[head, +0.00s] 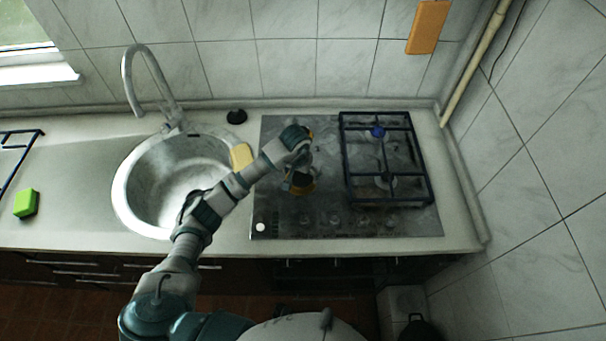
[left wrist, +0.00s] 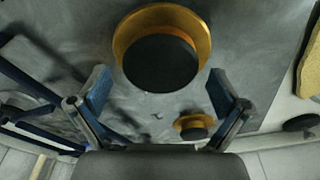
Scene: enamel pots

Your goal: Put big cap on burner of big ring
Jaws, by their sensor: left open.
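The front-left burner has a wide brass ring (head: 301,191), the larger of the two in the left wrist view (left wrist: 129,40). A large dark round cap (left wrist: 161,64) shows over this ring; I cannot tell whether it is seated. My left gripper (head: 298,172) is over this burner, pointing down. In the left wrist view its open fingers (left wrist: 160,80) stand either side of the dark cap, apart from it, with nothing held. A smaller brass burner (left wrist: 193,121) with a dark top lies behind, mostly hidden by my arm in the head view. My right gripper is not in view.
A black grate (head: 344,160) covers the right half of the hob (head: 270,205). A dark round object (head: 236,117) lies on the counter behind the sink (head: 121,190). A yellow sponge (head: 241,156) is at the sink's edge. A green block (head: 26,203) lies far left.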

